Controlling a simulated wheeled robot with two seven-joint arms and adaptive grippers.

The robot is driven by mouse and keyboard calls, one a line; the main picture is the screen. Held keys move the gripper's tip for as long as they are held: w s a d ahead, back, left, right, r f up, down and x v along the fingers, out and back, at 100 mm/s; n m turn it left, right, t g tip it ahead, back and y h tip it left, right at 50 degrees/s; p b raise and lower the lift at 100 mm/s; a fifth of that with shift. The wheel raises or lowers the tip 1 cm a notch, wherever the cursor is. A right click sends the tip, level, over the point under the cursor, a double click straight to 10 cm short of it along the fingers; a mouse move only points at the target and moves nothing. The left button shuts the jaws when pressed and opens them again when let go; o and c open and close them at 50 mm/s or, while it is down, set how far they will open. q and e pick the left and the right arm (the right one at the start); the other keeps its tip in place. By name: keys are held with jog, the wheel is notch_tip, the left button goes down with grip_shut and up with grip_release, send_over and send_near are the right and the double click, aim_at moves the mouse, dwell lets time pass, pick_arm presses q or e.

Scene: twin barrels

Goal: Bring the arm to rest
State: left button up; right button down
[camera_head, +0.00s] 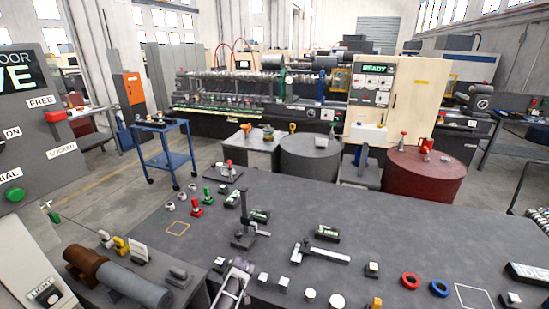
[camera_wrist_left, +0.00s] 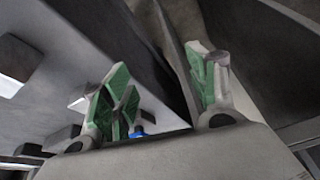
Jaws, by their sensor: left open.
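My left gripper (camera_wrist_left: 163,93) shows in the left wrist view, with its two green-padded fingers apart. Nothing is held between them. A small blue thing (camera_wrist_left: 137,131) shows beyond the fingers, too blurred to name. In the head view I cannot clearly make out the left gripper. A pale metal frame-like piece (camera_head: 235,283) stands at the bottom edge there, and I cannot tell whether it is part of my arm. My right gripper is in neither view.
A dark worktable (camera_head: 385,240) fills the front, with a height-gauge stand (camera_head: 243,222), a caliper-like tool (camera_head: 322,254), red ring (camera_head: 410,281) and blue ring (camera_head: 440,288). Behind it stand a grey barrel (camera_head: 311,160) and a red barrel (camera_head: 424,180). A blue cart (camera_head: 166,155) stands left.

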pick_arm(q)
jog(key=s+a+f+m+h+b, duration=0.1)
jog(key=s+f+m, duration=0.3)
jog(key=s+f, duration=0.8)
jog(key=s+a+f+m+h+b, duration=0.15)
jog(key=s+f+m, duration=0.25)
jog(key=s+f, duration=0.85)
jog(key=s+a+f+m, duration=0.2)
jog(key=s+f, duration=0.3)
jog(key=s, duration=0.4)
jog(key=s+a+f+m+b, duration=0.1)
jog(key=s+f, duration=0.3)
jog(key=s, duration=0.5)
jog(key=s+a+f+m+h, duration=0.1)
jog(key=s+f, duration=0.4)
jog(key=s, duration=0.5)
jog(key=a+m, duration=0.1)
jog(key=a, duration=0.1)
jog(key=shift+a+f+m+g, duration=0.3)
jog(key=shift+a+f+g, duration=0.05)
jog(key=shift+g, duration=0.05)
jog(key=shift+w, duration=0.1)
